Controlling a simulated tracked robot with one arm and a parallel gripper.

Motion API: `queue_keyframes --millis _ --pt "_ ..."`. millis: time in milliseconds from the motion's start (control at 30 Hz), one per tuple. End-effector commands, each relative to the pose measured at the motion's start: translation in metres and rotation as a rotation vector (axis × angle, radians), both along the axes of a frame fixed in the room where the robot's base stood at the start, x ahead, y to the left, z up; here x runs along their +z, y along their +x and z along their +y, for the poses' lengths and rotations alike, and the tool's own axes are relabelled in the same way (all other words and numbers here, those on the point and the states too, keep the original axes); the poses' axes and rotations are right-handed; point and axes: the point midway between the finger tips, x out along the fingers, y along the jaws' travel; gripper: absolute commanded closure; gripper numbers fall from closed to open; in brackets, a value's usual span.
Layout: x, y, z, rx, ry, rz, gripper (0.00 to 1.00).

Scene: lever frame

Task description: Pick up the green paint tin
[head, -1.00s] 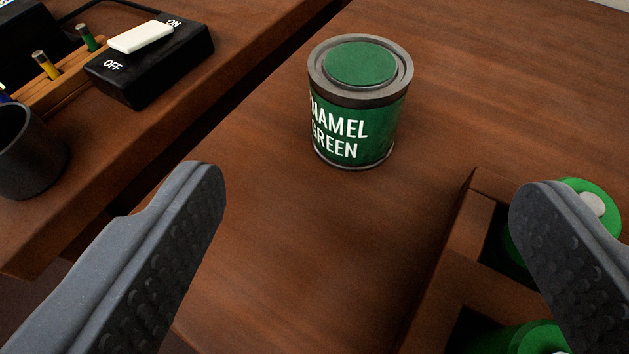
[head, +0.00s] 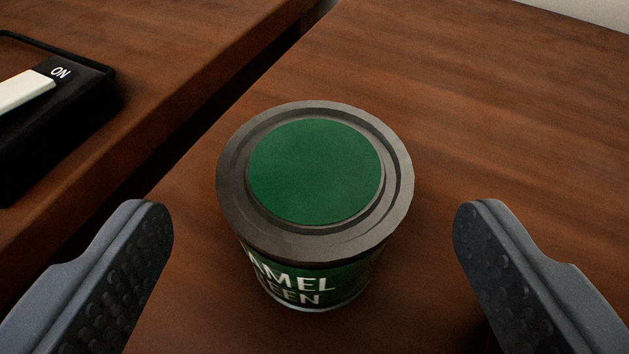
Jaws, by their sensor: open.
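The green paint tin (head: 315,170) stands upright on the brown wooden table, in the middle of the head view. It has a grey metal rim, a green lid centre and a green label with partly visible white lettering. My gripper (head: 313,235) is open, with one finger to the left of the tin and the other to the right. Clear gaps show between the tin and both fingers, and nothing is held. The lower part of the tin is partly hidden under its own rim.
A black switch box (head: 60,115) with a white lever and the word ON sits on another wooden surface at the left. A dark gap runs between the two surfaces. The table (head: 500,110) behind and right of the tin is clear.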

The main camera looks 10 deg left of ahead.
Motion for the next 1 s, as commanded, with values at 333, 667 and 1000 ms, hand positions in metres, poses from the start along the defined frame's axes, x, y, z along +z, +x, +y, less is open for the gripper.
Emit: queue_keyframes --millis 333,667,1000 --pt "-0.018 0.037 0.006 0.0 0.0 0.0 0.21" --pt "-0.017 0.04 0.005 -0.001 0.0 0.0 0.38" --pt "-0.017 0.04 0.005 -0.001 0.0 0.0 0.75"
